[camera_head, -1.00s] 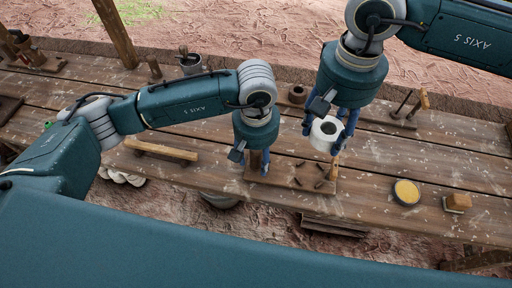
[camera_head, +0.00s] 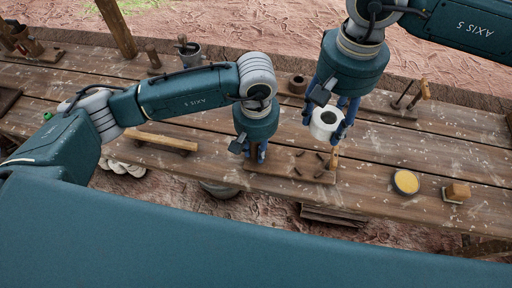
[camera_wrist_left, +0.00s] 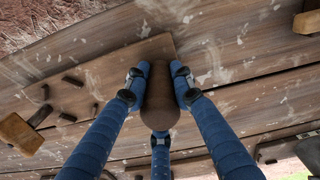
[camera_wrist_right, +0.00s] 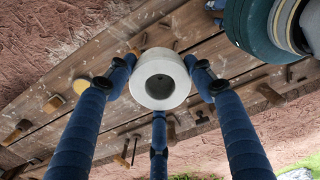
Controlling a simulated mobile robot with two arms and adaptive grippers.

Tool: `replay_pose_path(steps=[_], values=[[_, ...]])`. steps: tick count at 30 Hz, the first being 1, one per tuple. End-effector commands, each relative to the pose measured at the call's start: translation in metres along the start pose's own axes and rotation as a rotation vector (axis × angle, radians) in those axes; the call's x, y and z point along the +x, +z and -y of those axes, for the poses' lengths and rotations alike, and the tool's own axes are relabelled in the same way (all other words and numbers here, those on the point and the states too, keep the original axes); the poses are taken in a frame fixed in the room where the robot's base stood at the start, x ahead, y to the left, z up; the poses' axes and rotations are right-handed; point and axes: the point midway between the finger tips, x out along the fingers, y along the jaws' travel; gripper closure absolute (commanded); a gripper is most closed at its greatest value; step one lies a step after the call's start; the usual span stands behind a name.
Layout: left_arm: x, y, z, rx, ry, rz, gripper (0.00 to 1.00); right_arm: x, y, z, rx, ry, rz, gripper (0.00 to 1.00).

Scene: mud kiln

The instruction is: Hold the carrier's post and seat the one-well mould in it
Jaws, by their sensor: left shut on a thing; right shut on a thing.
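The carrier is a wooden board (camera_head: 272,170) on the front part of the bench, with several short dark pegs standing on it. Its thick brown post (camera_wrist_left: 160,105) rises from the board's left end in the head view. My left gripper (camera_head: 257,154) is shut around that post, with its fingers on the post's sides in the left wrist view. The mould is a white cylinder (camera_head: 323,128) with one round dark well, also seen in the right wrist view (camera_wrist_right: 160,92). My right gripper (camera_head: 338,122) is shut on it and holds it upright above the board's right part, apart from the pegs.
A bowl of yellow material (camera_head: 405,182) and a wooden block (camera_head: 457,192) sit to the right. A wooden bar (camera_head: 160,142) lies left.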

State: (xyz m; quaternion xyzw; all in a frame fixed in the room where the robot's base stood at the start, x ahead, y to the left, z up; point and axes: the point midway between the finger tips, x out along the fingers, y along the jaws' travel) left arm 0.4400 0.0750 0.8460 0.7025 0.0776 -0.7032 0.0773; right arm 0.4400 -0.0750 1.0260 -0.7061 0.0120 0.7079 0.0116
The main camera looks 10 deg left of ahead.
Motion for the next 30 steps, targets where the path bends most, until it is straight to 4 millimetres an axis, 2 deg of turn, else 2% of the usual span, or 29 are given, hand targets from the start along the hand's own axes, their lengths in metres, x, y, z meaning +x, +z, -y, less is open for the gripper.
replay_pose_path(steps=[7, 10, 14, 18, 21, 25, 30], values=[[-0.001, 0.0, 0.0, 0.0, 0.001, -0.001, 1.0, 0.0, 0.0, 0.0, 0.0, -0.001, -0.001, 0.8], [-0.001, 0.0, 0.0, 0.0, 0.001, -0.001, 1.0, 0.007, -0.001, 0.0, 0.0, 0.0, 0.002, 0.8], [0.0, 0.0, 0.0, 0.0, 0.001, -0.001, 1.0, 0.04, -0.002, 0.0, 0.0, 0.0, 0.009, 0.8], [-0.001, 0.0, 0.0, 0.0, 0.001, -0.001, 1.0, 0.082, -0.002, 0.001, 0.0, -0.001, 0.006, 0.8], [-0.001, 0.0, 0.0, 0.0, 0.001, -0.001, 1.0, 0.103, -0.001, 0.001, 0.0, -0.002, 0.002, 0.8], [-0.001, 0.0, 0.0, 0.0, 0.001, -0.001, 1.0, 0.117, 0.0, 0.001, 0.0, -0.002, -0.004, 0.8], [-0.001, 0.0, 0.0, 0.0, 0.001, -0.001, 1.0, 0.118, -0.001, 0.001, 0.0, -0.001, -0.005, 0.8]])
